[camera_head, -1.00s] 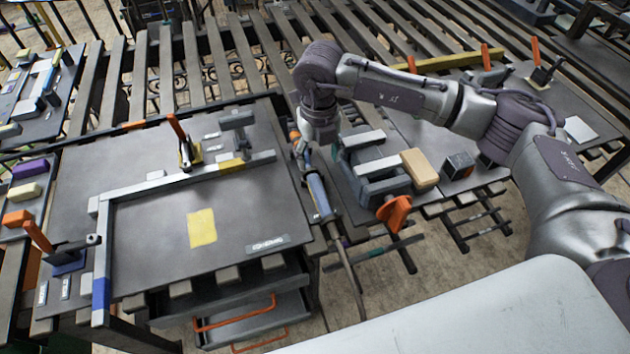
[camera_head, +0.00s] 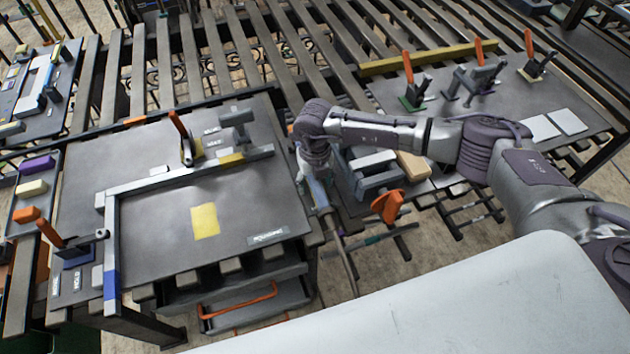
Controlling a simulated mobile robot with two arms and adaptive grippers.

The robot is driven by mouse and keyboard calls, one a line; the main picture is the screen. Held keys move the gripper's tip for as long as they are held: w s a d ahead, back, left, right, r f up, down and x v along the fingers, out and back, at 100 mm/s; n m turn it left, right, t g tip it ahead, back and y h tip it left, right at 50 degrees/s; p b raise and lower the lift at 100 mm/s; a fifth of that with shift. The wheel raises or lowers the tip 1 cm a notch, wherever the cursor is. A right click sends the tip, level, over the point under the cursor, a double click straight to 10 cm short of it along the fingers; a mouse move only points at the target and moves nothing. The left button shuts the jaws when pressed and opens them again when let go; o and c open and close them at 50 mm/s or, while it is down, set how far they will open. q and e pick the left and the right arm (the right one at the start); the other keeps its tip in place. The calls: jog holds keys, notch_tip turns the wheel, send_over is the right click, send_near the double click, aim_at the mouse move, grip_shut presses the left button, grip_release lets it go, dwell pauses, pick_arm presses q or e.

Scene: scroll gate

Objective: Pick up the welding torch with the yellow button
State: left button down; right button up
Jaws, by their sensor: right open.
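A welding torch (camera_head: 320,194) with a blue-grey handle hangs between the two work tables, its long thin rod slanting down to the lower right. I cannot make out a yellow button on it. My right gripper (camera_head: 306,166) is open and points down at the upper end of this torch. My own wrist hides most of the fingers and the torch's top, so I cannot tell whether they touch. My left gripper is not in view.
The left table holds a grey L-shaped frame (camera_head: 112,255), orange-handled clamps (camera_head: 182,138) and a yellow patch (camera_head: 205,220). Right of the torch are grey blocks (camera_head: 377,180), a tan block (camera_head: 412,165) and an orange part (camera_head: 387,206). A yellow bar (camera_head: 425,58) lies behind.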

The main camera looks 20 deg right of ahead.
jog(key=shift+c, duration=1.3)
grip_shut()
jog(key=shift+r, duration=0.1)
jog(key=shift+r, duration=0.1)
